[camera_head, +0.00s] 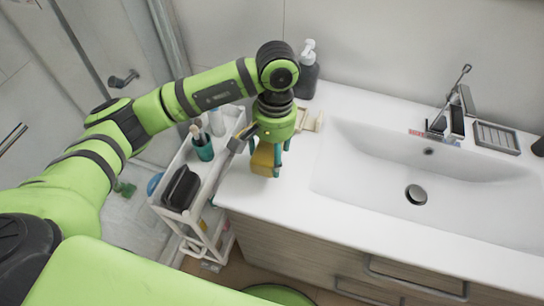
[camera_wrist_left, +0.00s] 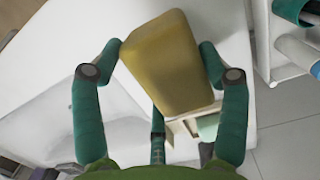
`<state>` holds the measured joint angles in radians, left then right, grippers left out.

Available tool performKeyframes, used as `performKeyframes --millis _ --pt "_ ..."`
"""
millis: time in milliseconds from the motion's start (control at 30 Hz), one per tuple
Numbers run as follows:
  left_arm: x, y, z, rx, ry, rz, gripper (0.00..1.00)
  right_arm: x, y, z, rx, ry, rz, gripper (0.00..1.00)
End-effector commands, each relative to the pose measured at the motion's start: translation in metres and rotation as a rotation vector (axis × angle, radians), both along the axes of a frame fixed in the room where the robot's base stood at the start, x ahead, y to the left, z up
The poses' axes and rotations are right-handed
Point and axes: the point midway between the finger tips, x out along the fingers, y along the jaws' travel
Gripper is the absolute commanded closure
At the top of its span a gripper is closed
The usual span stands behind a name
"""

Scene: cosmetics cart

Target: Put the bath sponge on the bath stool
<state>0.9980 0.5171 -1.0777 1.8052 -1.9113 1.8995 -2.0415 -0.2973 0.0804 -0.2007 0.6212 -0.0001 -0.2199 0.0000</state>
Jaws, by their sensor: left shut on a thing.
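The yellow bath sponge (camera_head: 262,159) is between the teal fingers of my left gripper (camera_head: 268,160), over the left end of the white counter. In the left wrist view the sponge (camera_wrist_left: 168,62) fills the space between the fingers, and my left gripper (camera_wrist_left: 162,55) is shut on it. I cannot tell from these frames whether the sponge touches the counter. No bath stool can be made out for sure; a green rounded shape at the bottom edge of the head view is cut off. My right gripper is not in view.
A white cart (camera_head: 222,165) with a black bag (camera_head: 181,188) and a teal cup (camera_head: 203,147) stands left of the counter (camera_head: 290,215). A dark soap dispenser (camera_head: 307,75) stands behind my gripper. The sink (camera_head: 380,165) is to the right.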

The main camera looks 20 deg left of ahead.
Motion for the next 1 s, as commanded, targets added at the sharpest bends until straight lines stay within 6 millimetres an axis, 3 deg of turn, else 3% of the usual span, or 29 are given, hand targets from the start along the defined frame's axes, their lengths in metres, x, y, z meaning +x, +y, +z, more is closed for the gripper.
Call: performKeyframes --millis 100,300,700,733,800,1000 --pt "-0.002 0.0 -0.015 0.002 0.009 0.001 0.58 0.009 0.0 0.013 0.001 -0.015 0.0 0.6" --pt "-0.001 0.0 -0.036 0.001 0.002 0.0 0.58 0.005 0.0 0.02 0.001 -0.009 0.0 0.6" --pt "-0.001 0.0 -0.042 0.0 0.001 -0.001 0.58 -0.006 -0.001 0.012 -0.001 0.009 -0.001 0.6" --pt "-0.001 0.0 -0.042 0.0 0.001 0.0 0.22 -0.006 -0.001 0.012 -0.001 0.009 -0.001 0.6" --pt "-0.001 0.0 -0.041 0.0 0.002 0.0 0.02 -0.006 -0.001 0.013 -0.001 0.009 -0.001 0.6" --pt "-0.001 0.0 -0.04 0.001 0.002 0.0 0.02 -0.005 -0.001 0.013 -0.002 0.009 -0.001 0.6"
